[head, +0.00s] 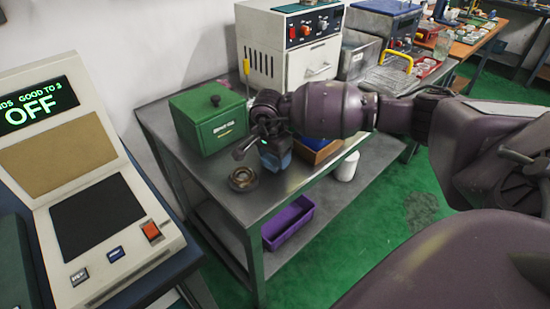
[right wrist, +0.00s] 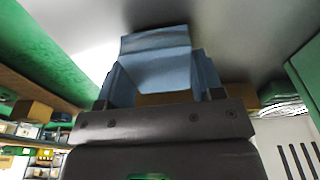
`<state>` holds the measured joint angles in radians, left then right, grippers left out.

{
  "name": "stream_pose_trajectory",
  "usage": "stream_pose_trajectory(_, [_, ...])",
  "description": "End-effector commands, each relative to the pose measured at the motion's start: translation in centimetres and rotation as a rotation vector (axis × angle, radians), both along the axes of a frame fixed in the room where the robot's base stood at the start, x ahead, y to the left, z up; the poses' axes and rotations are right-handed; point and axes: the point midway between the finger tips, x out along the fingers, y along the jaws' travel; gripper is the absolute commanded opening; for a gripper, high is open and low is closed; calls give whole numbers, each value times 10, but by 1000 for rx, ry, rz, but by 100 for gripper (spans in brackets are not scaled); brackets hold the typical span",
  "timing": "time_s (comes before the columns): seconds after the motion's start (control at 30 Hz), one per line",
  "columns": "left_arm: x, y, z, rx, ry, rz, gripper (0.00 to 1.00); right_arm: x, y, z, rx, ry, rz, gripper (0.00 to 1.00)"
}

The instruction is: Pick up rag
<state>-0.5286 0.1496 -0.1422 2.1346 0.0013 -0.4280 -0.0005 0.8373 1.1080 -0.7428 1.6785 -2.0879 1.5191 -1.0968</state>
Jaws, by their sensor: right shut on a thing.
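The rag (right wrist: 158,66) is a folded blue cloth between the fingers of my right gripper in the right wrist view. In the head view a bit of the blue rag (head: 281,161) shows below the right gripper (head: 268,148), over the grey metal table (head: 230,208). The right gripper is shut on the rag. I cannot tell whether the cloth still touches the table. My left gripper is not in the picture.
A green box (head: 208,125) stands just left of the gripper. A metal bearing ring (head: 242,179) lies near the table's front edge. A beige oven-like machine (head: 290,45) stands behind. A purple bin (head: 287,222) sits on the lower shelf. A console (head: 100,215) fills the left.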

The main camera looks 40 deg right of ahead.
Motion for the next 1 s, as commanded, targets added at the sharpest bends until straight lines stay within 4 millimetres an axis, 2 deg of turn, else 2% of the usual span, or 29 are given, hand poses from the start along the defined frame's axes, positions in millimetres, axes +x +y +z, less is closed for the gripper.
stream_pose_trajectory(0.3, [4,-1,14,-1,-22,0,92,2,-1,75,-3,-13,1,38])
stream_pose_trajectory(0.6, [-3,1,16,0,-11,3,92,1,0,147,-1,-9,0,38])
stream_pose_trajectory(0.8, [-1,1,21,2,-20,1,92,1,0,177,-1,-5,0,38])
stream_pose_trajectory(1.0, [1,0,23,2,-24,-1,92,1,0,190,0,-3,0,38])
